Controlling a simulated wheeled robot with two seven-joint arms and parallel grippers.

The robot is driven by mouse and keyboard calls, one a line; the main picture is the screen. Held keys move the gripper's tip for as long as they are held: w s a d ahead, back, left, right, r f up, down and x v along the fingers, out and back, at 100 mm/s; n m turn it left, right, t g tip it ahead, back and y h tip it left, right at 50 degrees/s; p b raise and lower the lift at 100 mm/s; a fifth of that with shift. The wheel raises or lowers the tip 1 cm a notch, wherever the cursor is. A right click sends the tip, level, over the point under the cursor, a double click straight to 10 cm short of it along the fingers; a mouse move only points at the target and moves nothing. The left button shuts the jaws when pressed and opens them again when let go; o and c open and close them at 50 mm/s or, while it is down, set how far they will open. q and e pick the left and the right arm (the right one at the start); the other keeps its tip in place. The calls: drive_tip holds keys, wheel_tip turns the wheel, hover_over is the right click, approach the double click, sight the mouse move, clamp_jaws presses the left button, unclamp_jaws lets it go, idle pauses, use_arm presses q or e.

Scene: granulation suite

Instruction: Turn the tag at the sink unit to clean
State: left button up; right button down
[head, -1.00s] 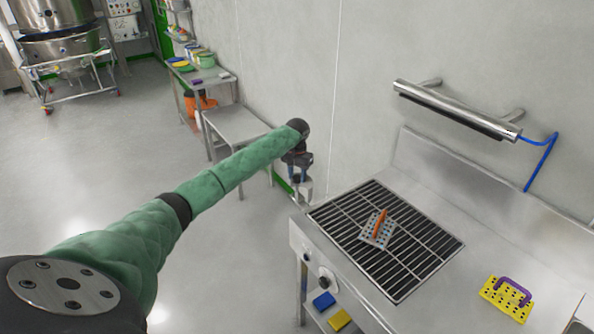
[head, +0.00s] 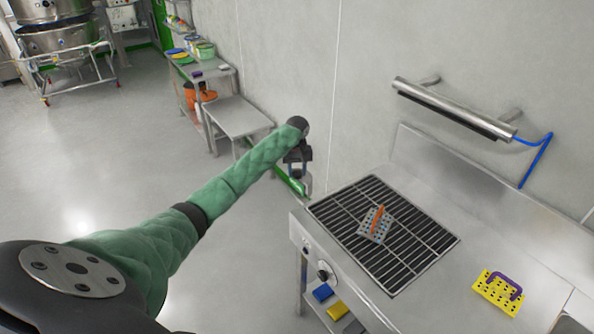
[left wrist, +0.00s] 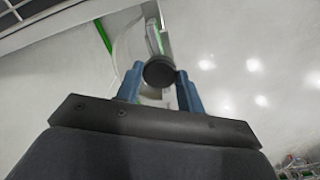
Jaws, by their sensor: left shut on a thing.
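The sink unit (head: 441,285) is a steel bench with a black grate, at the right in the head view. My left gripper (head: 305,184) is by its far left corner, against the wall side. In the left wrist view the blue fingers (left wrist: 160,84) are shut on a dark round piece (left wrist: 159,71), which shows between their tips. I cannot tell whether this round piece belongs to the tag. No face or lettering of the tag can be made out. My right gripper is in neither view.
An orange-handled perforated tool (head: 375,224) lies on the grate (head: 415,250). A yellow block with a purple handle (head: 499,291) sits on the bench. A steel rail (head: 455,107) is on the wall.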

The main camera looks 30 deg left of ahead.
use_arm(q)
drive_tip(key=shift+w+r, duration=0.1)
drive_tip(key=shift+r, duration=0.05)
idle(0.3)
drive_tip(key=o, duration=1)
